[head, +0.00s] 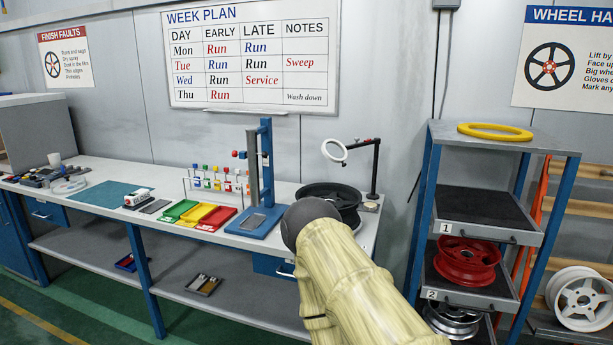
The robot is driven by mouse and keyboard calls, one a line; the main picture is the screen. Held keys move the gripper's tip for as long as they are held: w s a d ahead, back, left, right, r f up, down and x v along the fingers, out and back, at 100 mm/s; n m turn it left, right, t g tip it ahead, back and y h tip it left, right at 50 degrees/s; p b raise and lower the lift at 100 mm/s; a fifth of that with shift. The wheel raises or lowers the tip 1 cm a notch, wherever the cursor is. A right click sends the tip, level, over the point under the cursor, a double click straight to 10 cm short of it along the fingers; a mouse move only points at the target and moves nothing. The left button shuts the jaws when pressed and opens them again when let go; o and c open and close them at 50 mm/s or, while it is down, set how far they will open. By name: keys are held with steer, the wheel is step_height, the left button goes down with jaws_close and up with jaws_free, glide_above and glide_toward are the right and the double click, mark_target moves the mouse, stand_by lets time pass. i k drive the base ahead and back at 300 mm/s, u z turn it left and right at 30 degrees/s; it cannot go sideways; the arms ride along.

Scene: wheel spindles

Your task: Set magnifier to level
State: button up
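The magnifier (334,150) is a white-rimmed round lens at the right end of the workbench. It hangs on a dark arm from a thin upright post (375,172), and its ring looks tilted. Below it a black wheel (328,194) lies on the bench, partly hidden by my arm. My arm, in a beige sleeve with a dark rounded end, reaches up from the bottom toward the wheel. My gripper's fingers do not show.
The workbench (95,170) holds a blue press-like stand (262,185), green, yellow and red trays (216,217), and a rack of small coloured items (215,180). A shelf unit (440,130) with a yellow ring and wheels stands close on the right.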

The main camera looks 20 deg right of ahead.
mark_target(337, 143)
steer(key=u, duration=0.15)
steer(key=k, duration=0.55)
steer(key=u, duration=0.5)
steer(key=i, duration=1.05)
steer(key=z, duration=1)
steer(key=i, duration=0.65)
steer(key=z, duration=0.5)
